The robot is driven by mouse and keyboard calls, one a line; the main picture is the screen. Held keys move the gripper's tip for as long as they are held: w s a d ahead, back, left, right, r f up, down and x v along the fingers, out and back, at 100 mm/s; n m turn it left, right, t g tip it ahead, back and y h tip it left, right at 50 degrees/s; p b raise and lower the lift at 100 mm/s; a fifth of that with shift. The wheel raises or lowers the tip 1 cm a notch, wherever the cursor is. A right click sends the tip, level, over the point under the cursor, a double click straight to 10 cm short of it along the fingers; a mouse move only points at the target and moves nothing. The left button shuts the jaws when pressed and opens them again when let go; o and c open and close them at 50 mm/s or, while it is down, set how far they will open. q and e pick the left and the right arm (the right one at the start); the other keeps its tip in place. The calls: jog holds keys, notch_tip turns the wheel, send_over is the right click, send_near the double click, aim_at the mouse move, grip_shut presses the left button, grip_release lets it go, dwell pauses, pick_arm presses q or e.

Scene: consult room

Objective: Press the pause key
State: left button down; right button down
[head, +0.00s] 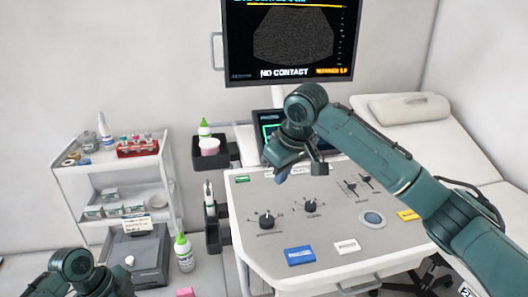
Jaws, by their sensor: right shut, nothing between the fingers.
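The ultrasound console panel (262,204) carries a blue key (299,256) and a white key (346,246) near its front edge. A yellow key (408,215) sits at its right and a small green key (241,179) at its back left. Their lettering is too small to read, so I cannot tell which is the pause key. My right gripper (281,178) is shut and empty, pointing down above the back left of the panel, apart from the front keys. My left arm shows at the bottom left, with no fingers visible.
Two black knobs (267,221), sliders and a round trackball (372,219) stand on the panel. A monitor (292,40) reading "NO CONTACT" hangs behind. A white cart (62,178) and a green-capped bottle (184,255) are left; an exam couch (450,135) is right.

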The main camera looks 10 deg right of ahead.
aim_at(300, 254)
jog(key=shift+s+d+f+g+h, duration=0.15)
jog(key=shift+s+d+f+g, duration=0.4)
jog(key=shift+s+f, duration=1.25)
jog(key=shift+s+d+f+g+h, duration=0.25)
jog(key=shift+s+f+g, duration=0.65)
jog(key=shift+f, duration=1.65)
jog(key=shift+s+d+f+g+h, duration=0.1)
jog(key=shift+s+d+f+g, duration=0.4)
jog(key=shift+s+f, duration=1.3)
jog(key=shift+w+f, duration=0.15)
jog(key=shift+f, duration=0.45)
jog(key=shift+w+f, duration=0.15)
jog(key=shift+f, duration=0.4)
jog(key=shift+r, duration=3.55)
